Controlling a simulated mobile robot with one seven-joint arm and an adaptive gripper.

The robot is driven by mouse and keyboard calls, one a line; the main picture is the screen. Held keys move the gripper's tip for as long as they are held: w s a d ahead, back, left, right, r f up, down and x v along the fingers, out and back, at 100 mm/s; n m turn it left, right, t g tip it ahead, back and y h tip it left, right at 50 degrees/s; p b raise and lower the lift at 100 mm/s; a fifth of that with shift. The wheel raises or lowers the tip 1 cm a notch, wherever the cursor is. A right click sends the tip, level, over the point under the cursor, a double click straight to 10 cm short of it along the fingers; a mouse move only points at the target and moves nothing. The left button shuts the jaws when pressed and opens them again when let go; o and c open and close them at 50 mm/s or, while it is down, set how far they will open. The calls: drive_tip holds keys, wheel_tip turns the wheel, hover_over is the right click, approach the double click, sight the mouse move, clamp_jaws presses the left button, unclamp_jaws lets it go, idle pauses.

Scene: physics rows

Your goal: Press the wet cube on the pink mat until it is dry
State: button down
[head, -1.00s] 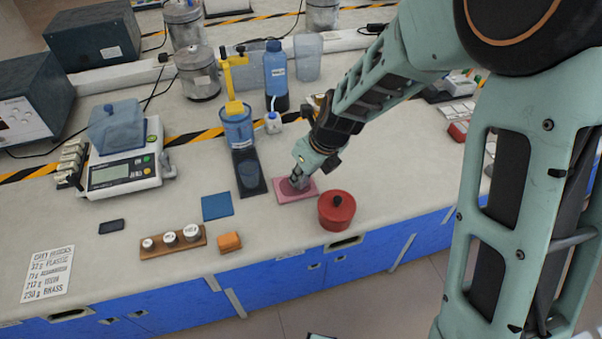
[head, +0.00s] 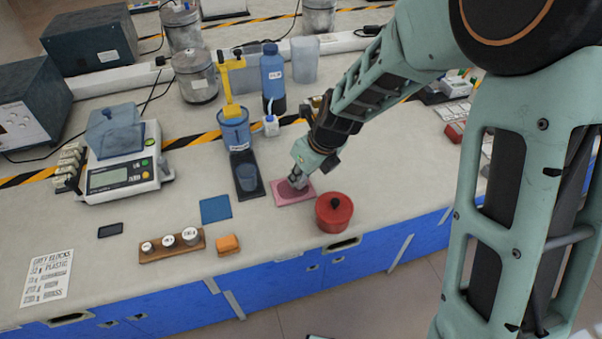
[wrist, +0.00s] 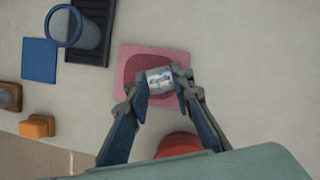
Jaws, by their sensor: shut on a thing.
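The pink mat (head: 282,198) lies flat on the bench, left of the red lidded pot. In the wrist view the mat (wrist: 128,55) has a darker damp-looking patch around its middle. My gripper (wrist: 160,82) is over the mat, with its fingers shut on a small grey-white cube (wrist: 158,77) with blue marks. The cube is over the dark patch; I cannot tell whether it touches the mat. In the head view my gripper (head: 297,181) hides most of the cube.
The red pot (head: 334,213) stands close to the mat's right. A glass (head: 248,178) on a black tray, a blue mat (head: 215,209), an orange block (head: 228,244) and a wooden weight holder (head: 172,246) stand to the left.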

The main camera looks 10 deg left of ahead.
drive_tip(key=shift+f, duration=0.55)
drive_tip(key=shift+s+f, duration=0.1)
idle(2.0)
drive_tip(key=shift+s+a+r+p, duration=0.1)
drive_tip(key=shift+a+r+p, duration=0.15)
drive_tip(key=shift+r+p, duration=0.65)
drive_tip(key=shift+f, duration=0.15)
drive_tip(key=shift+f+b, duration=0.35)
drive_tip(key=shift+f, duration=0.3)
drive_tip(key=shift+s+f+p, duration=0.1)
drive_tip(key=shift+f+p, duration=0.05)
drive_tip(key=shift+p, duration=0.15)
idle(1.9)
drive_tip(key=shift+w+d+r+p, duration=0.15)
drive_tip(key=shift+r+p, duration=0.2)
drive_tip(key=shift+r, duration=0.05)
drive_tip(key=shift+w+d+r+p, duration=0.1)
drive_tip(key=shift+w+r+p, duration=0.05)
drive_tip(key=shift+r+p, duration=0.25)
